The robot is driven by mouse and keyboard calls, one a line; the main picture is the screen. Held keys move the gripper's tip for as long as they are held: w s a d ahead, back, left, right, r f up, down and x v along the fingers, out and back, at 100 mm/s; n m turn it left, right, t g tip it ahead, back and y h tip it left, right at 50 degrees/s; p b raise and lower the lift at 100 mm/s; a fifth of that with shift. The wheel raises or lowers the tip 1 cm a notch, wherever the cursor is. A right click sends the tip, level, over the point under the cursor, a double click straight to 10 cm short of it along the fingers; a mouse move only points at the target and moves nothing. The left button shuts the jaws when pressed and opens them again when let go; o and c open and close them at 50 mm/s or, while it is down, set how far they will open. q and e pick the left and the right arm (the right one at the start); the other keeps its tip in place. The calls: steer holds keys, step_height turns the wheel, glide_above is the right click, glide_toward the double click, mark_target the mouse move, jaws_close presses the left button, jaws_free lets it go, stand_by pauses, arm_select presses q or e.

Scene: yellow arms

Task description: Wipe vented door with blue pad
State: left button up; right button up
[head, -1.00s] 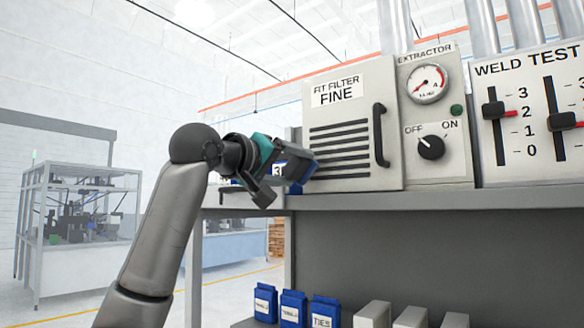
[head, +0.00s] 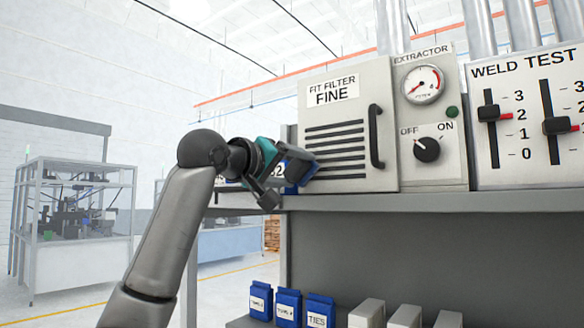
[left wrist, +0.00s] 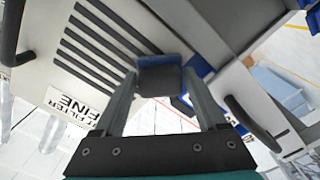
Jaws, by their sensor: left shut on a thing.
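The vented door (head: 350,108) is a pale panel labelled "FIT FILTER FINE", with dark horizontal slots and a dark handle (head: 376,137) on its right side. My left gripper (head: 284,178) is at the door's lower left edge. It is shut on the blue pad (head: 300,164), which overlaps the left ends of the lowest slots in the head view. In the left wrist view the pad (left wrist: 160,76) sits between the fingertips, by the ends of the slots (left wrist: 100,45). I cannot tell whether it touches the door. My right gripper is not in view.
A blue labelled box (head: 292,190) stands behind the gripper, partly hidden. The extractor panel (head: 440,170) and weld test panel (head: 500,165) are right of the door. A grey shelf edge (head: 420,202) runs below. Blue boxes (head: 289,305) stand lower down.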

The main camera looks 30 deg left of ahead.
arm_select(q)
steer(key=shift+s+d, duration=0.2)
steer(key=shift+d, duration=3.45)
steer(key=shift+w+a+p, duration=0.1)
steer(key=shift+a+p, duration=0.2)
steer(key=shift+a, duration=1.65)
steer(key=shift+w+a+p, duration=0.15)
steer(key=shift+a+p, duration=0.3)
steer(key=shift+a, duration=1.3)
